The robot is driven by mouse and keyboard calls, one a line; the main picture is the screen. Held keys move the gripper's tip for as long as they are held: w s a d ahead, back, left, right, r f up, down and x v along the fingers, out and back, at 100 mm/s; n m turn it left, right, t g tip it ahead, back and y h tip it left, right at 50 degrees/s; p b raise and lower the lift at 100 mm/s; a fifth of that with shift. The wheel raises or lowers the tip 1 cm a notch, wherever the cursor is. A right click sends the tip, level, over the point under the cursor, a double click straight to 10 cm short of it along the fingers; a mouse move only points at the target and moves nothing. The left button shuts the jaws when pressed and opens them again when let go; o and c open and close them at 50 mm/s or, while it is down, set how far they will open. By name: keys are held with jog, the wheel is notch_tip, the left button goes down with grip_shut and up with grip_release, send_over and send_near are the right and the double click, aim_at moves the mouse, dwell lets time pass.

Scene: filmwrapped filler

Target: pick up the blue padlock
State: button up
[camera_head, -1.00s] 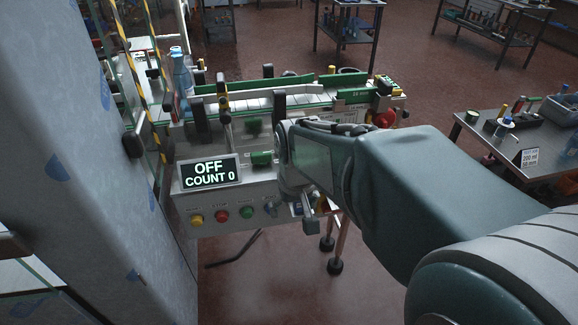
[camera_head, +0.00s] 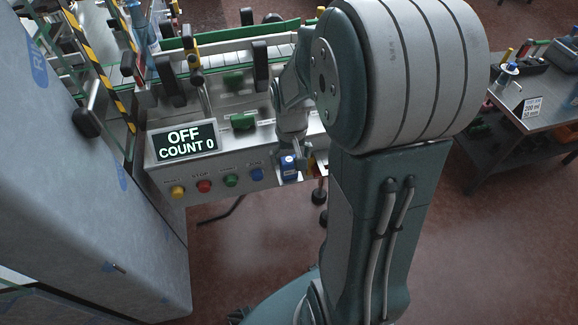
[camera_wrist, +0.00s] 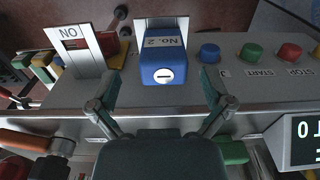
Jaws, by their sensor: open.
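The blue padlock (camera_wrist: 163,66) sits upper middle in the wrist view, with its keyhole facing the camera and a "No. 2" label behind its top. It also shows in the head view (camera_head: 288,166) at the right end of the control panel's front, below my wrist. My gripper (camera_wrist: 159,77) is open, with one finger on each side of the padlock in the picture. Gaps show between the fingers and the padlock; whether it is deep enough between them I cannot tell. In the head view my forearm hides much of this area.
Beside the padlock are a blue button (camera_wrist: 210,53), a green button (camera_wrist: 252,52) and a red button (camera_wrist: 290,52). A display (camera_head: 184,141) reads OFF, COUNT 0. A large wrapped block (camera_head: 70,190) stands left.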

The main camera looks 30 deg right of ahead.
aim_at(289, 169)
jog(key=f, duration=0.5)
jog(key=shift+w+a+f, duration=0.1)
jog(key=shift+w+a, duration=0.05)
jog(key=shift+w, duration=0.1)
jog(key=c, duration=1.1)
jog(key=shift+c, duration=0.3)
